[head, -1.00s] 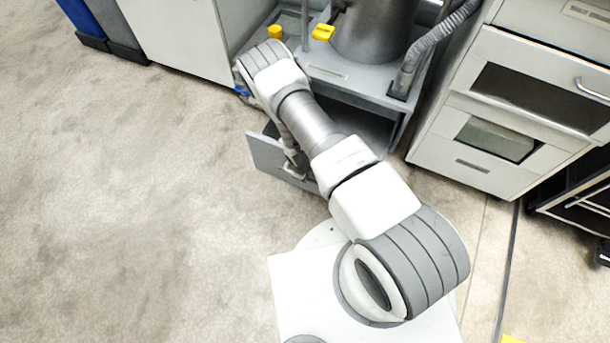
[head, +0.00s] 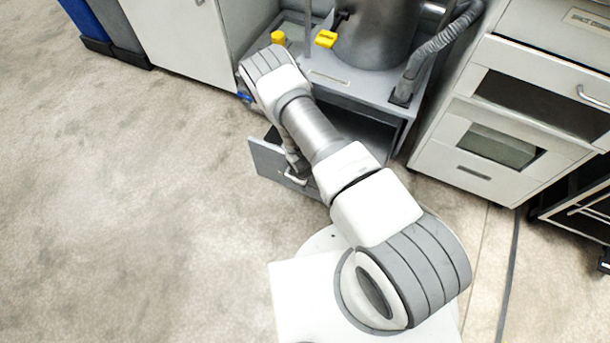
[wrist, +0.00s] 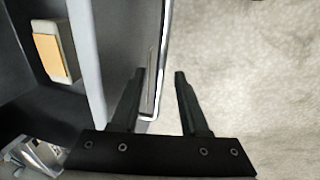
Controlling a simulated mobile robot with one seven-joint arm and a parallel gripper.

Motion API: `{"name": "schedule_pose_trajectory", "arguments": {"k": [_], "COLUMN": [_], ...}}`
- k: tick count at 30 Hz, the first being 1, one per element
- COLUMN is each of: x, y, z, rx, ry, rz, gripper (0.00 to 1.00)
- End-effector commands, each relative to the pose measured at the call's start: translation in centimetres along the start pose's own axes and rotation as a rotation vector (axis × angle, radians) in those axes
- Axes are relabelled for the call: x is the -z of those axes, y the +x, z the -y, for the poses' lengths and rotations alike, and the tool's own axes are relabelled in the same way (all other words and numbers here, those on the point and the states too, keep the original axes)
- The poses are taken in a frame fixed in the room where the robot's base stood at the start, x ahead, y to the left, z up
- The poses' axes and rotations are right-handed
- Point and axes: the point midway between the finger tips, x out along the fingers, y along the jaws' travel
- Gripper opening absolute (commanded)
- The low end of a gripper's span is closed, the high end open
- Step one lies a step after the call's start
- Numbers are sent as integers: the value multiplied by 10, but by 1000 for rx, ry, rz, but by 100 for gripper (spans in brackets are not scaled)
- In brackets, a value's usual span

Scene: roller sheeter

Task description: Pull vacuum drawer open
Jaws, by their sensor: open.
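The vacuum drawer (head: 268,160) is a grey drawer under the vacuum stand (head: 345,82), and it stands pulled out. Its dark interior shows in the wrist view, with the drawer front (wrist: 115,35) running up the picture. A silver bar handle (wrist: 150,80) is on the outer face of that front. My gripper (wrist: 160,73) is open, with one finger on each side of the handle in the picture. I cannot tell whether either finger touches it. In the head view my arm hides part of the drawer and most of the gripper.
A cream block with an orange face (wrist: 52,52) lies inside the drawer. A grey vacuum canister (head: 375,35) with a hose (head: 440,45) stands above. A white cabinet (head: 480,150) is to the right. Open floor (head: 130,200) lies to the left.

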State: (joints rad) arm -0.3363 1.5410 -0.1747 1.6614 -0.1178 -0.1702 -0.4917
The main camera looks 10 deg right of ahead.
Motion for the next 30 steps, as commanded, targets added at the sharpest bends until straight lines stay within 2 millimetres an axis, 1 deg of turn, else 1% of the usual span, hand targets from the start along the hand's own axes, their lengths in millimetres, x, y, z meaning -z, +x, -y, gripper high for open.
{"name": "schedule_pose_trajectory", "arguments": {"k": [5, 12, 18, 21, 24, 27, 30], "x": [1, 2, 2, 1, 1, 1, 0], "y": [-33, -93, -137, -153, -163, -169, -171], "z": [-1, -2, -1, -1, 0, 0, 0], "rx": [-1, -2, -2, -1, -1, -1, 0], "ry": [-2, -1, -1, -1, -1, -1, -1], "rz": [-1, -3, -3, -3, -3, -2, -1], "gripper": [45, 45, 45, 45, 45, 45, 45]}}
